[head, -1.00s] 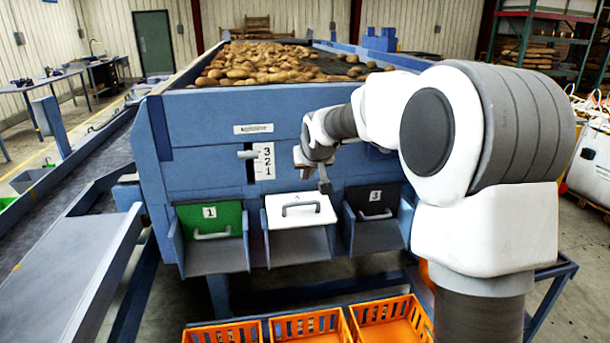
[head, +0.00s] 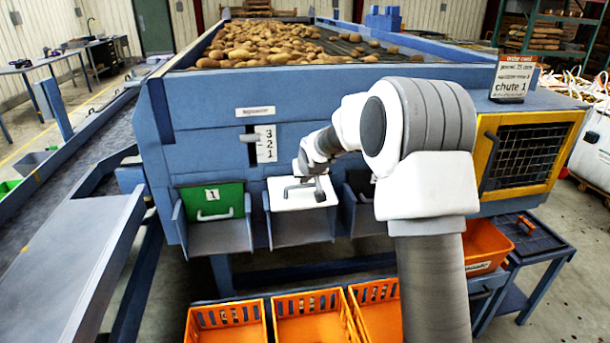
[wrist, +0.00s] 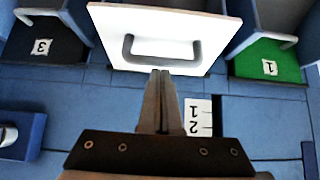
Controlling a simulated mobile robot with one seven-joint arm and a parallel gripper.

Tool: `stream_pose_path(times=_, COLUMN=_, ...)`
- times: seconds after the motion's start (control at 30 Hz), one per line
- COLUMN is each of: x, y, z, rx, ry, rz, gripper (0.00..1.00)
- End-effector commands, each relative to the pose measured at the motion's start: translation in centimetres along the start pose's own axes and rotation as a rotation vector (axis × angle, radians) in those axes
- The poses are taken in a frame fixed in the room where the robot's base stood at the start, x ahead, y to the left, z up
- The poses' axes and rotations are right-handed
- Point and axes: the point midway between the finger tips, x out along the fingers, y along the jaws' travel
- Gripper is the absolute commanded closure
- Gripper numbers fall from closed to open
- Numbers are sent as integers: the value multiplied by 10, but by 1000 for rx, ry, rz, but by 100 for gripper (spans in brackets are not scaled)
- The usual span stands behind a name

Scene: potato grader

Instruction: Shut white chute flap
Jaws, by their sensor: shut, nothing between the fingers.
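The white chute flap (head: 290,200) is the middle of three flaps on the blue machine front. It looks tilted outward, standing proud of its neighbours. Its grey bar handle is partly hidden by my gripper (head: 320,190) in the head view. In the wrist view, upside down, the white flap (wrist: 220,32) fills the top middle with its handle (wrist: 165,60). My gripper (wrist: 160,74) is shut and empty, its tips pointing at the handle's middle; I cannot tell whether they touch it.
The green flap (head: 213,198) numbered 1 is to the left; the black flap (wrist: 45,38) numbered 3 is on the other side. Orange crates (head: 228,325) stand below. A lever with a number scale (head: 266,144) is above the chutes. A yellow-framed mesh guard (head: 528,152) is at right.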

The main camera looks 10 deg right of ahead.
Motion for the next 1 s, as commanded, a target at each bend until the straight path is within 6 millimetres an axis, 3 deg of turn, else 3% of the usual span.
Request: stream_pose_path(times=1.0, x=7, y=0, z=9, rx=0, ry=75, rz=0, gripper=100)
